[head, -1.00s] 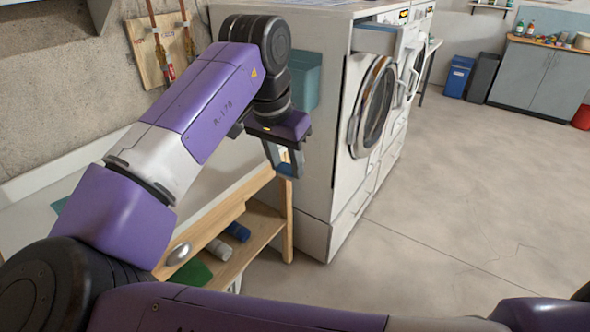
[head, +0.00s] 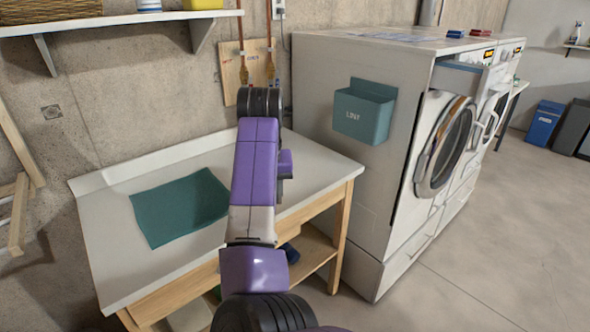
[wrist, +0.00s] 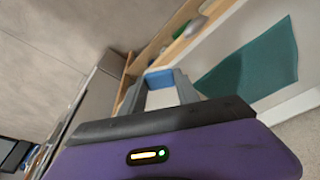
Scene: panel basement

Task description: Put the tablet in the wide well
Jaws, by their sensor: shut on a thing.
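In the wrist view my gripper (wrist: 160,84) is shut on a small blue block, which looks like the tablet (wrist: 159,78), held between the grey fingertips. In the head view my arm hides the fingertips and the tablet. The near washer (head: 405,150) stands right of the bench, with a grey-blue drawer (head: 462,76) pulled out above its round door. My gripper is over the bench side, left of the washer and apart from the drawer.
A white-topped bench (head: 120,250) with a teal cloth (head: 180,207) stands below my arm. A teal lint bin (head: 364,112) juts from the washer's side. The washer's round door (head: 445,147) protrudes at the front. The floor (head: 500,260) at right is clear.

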